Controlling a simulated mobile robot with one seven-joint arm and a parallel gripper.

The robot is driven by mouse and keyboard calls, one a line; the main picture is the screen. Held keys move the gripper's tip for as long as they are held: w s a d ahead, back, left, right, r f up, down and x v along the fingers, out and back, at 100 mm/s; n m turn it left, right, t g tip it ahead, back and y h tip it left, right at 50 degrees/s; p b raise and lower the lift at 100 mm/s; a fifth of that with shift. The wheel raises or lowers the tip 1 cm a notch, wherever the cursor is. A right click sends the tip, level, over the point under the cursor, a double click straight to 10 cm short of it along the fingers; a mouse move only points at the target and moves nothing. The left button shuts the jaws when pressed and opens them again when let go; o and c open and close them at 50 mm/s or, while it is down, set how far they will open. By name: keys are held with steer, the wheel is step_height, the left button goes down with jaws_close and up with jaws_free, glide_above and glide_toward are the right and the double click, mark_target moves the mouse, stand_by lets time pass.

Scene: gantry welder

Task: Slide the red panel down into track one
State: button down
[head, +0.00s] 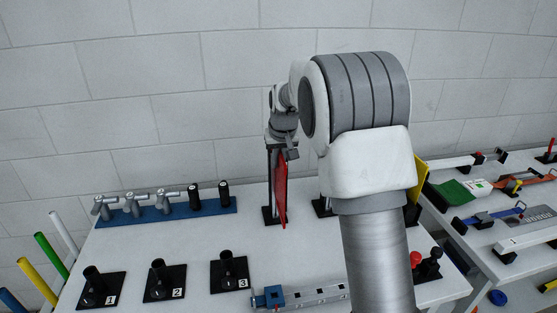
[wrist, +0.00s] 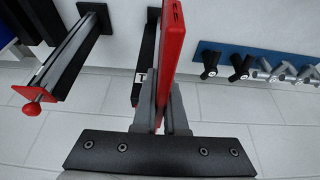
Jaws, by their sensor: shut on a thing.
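The red panel (head: 281,195) hangs upright in the head view, edge-on and slightly tilted, with its lower end near the table. My gripper (head: 284,150) is shut on its upper part. In the wrist view the grey fingers of my gripper (wrist: 160,120) hold the red panel (wrist: 173,45) between them. A black upright track (head: 268,190) on a black base stands directly beside the panel at its left. In the wrist view a black track (wrist: 147,60) with a small white label lies close along the panel. I cannot tell whether the panel is inside its slot.
A second black track base (head: 322,207) stands to the right, partly behind my arm. A yellow panel (head: 419,178) shows behind my arm. A blue rack (head: 165,215) with clamps is at left. Numbered black stands (head: 163,280) line the front. A red-knobbed rail (wrist: 65,60) is left in the wrist view.

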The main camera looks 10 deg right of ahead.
mark_target(279, 182)
steer(key=shift+f+b, duration=2.6)
steer(key=shift+f, duration=1.3)
steer(key=c, duration=0.9)
jaws_free()
steer(key=shift+r, duration=0.1)
steer(key=p+v, duration=0.1)
steer(key=v, duration=1.6)
steer(key=shift+r, duration=0.2)
steer(key=s+f, duration=0.2)
steer(key=s, duration=1.4)
steer(key=s+f+t, duration=0.1)
steer(key=s, duration=1.5)
steer(key=shift+s+f, duration=0.35)
steer(key=shift+f, duration=0.05)
